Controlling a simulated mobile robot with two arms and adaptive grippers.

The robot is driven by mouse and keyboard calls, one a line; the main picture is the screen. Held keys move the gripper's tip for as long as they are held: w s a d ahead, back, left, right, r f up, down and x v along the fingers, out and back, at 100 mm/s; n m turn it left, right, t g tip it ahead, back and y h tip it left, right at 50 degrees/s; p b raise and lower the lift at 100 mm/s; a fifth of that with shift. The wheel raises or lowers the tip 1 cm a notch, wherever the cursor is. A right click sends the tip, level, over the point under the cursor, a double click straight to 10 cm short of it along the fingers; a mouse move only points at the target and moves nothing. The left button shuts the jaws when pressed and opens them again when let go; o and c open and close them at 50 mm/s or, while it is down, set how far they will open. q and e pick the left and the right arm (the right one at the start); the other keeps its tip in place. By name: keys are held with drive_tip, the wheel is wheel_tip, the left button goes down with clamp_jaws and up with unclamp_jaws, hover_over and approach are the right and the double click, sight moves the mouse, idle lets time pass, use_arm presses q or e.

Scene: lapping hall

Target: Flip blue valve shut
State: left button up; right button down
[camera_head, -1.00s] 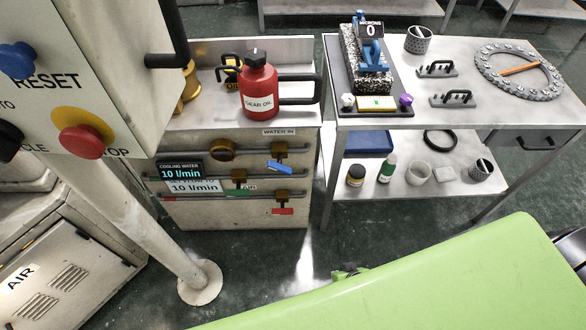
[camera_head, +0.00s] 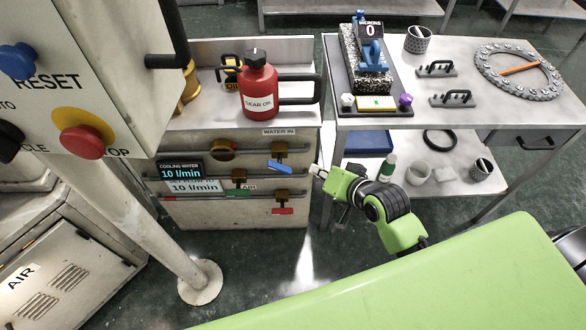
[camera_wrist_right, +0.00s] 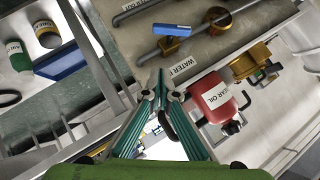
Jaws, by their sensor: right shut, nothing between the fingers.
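The blue valve handle (camera_head: 281,166) sits on a brass body on the upper pipe of the cabinet front, below the WATER IN label (camera_head: 279,132). In the head view it lies tilted, nearer along the pipe than across it. My right gripper (camera_head: 317,170) is just right of the handle, apart from it, shut and empty. In the right wrist view the blue handle (camera_wrist_right: 171,29) is beyond the closed fingertips (camera_wrist_right: 160,88), with clear space between. The cooling water display (camera_head: 180,171) reads 10 l/min. My left gripper is not in view.
Green (camera_head: 237,189) and red (camera_head: 283,211) valve handles sit on lower pipes. A red GEAR OIL can (camera_head: 258,92) stands on the cabinet top. A trolley (camera_head: 455,120) stands right, close to my right arm. A control box (camera_head: 100,60) on a post is at left.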

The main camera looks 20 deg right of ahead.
approach(279, 163)
drive_tip(key=w+d+f, duration=0.2)
drive_tip(key=w+d, duration=0.1)
drive_tip(key=f, duration=0.1)
drive_tip(key=a+f, duration=0.1)
drive_tip(key=f, duration=0.1)
drive_tip(key=shift+w+a+f+b, duration=0.1)
drive_tip(key=shift+w+a+b, duration=0.25)
drive_tip(key=shift+w+a, duration=0.05)
